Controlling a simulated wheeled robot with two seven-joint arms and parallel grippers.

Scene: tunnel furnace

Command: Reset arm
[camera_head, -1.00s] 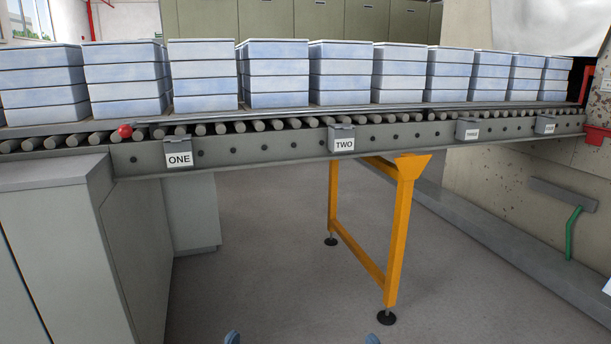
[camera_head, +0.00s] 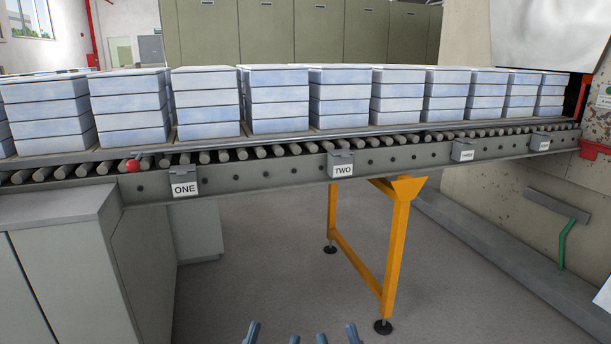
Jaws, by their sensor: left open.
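The tips of my two grippers show at the bottom edge, over the grey floor and in front of the conveyor. My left gripper (camera_head: 273,335) has its two fingertips apart with nothing seen between them. My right gripper (camera_head: 338,335) stands close beside it, its two fingertips also apart and nothing seen between them. Both are well apart from the conveyor. The rest of both grippers and my arms is below the picture.
A roller conveyor (camera_head: 258,180) crosses the view, with stacks of blue-white boxes (camera_head: 278,97) along it. An orange support leg (camera_head: 397,250) stands under it. A grey cabinet (camera_head: 75,285) is at left. A concrete wall (camera_head: 520,195) is at right. Floor between is clear.

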